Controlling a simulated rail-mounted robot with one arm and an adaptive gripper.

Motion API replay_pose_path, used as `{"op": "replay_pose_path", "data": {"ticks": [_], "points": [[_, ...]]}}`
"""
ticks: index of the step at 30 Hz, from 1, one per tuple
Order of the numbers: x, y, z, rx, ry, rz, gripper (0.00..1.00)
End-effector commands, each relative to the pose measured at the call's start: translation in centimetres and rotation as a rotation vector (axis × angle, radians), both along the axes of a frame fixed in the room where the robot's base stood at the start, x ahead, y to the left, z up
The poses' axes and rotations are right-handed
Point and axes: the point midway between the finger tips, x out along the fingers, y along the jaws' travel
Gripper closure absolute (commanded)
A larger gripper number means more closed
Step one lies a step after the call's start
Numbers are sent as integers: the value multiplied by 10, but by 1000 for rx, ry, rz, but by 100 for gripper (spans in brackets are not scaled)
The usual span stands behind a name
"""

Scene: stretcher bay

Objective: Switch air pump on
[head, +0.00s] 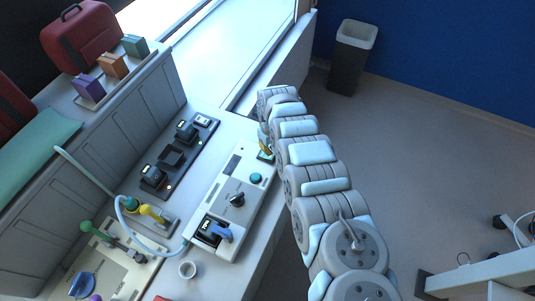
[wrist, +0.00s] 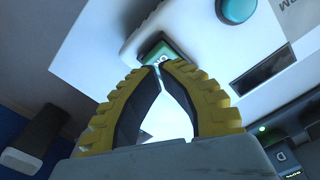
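A pale box-shaped unit (head: 222,215) lies on the counter, with a teal button (head: 256,178), a black knob (head: 237,199) and a blue-handled part (head: 220,231). I take it for the air pump; its labels are too small to read. A green switch (wrist: 164,52) in a pale surround sits at its end in the wrist view. The teal button (wrist: 237,8) shows there too. My gripper (wrist: 158,67) has yellow-and-black fingers with their tips together, empty, right at the switch. I cannot tell whether they touch it or which way it is set. In the head view my gripper (head: 266,148) is partly hidden by my arm.
A pale hose (head: 140,238) runs from the unit's near end to the left. Black devices (head: 171,157) stand along the counter behind it. A bin (head: 352,55) stands on open floor at the right.

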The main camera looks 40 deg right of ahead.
Motion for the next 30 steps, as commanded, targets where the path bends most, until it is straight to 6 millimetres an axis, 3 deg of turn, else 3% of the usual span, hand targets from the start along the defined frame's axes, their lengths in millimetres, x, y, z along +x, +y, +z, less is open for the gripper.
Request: {"op": "replay_pose_path", "data": {"ticks": [30], "points": [[0, 0, -6, 0, 0, 0, 100]]}}
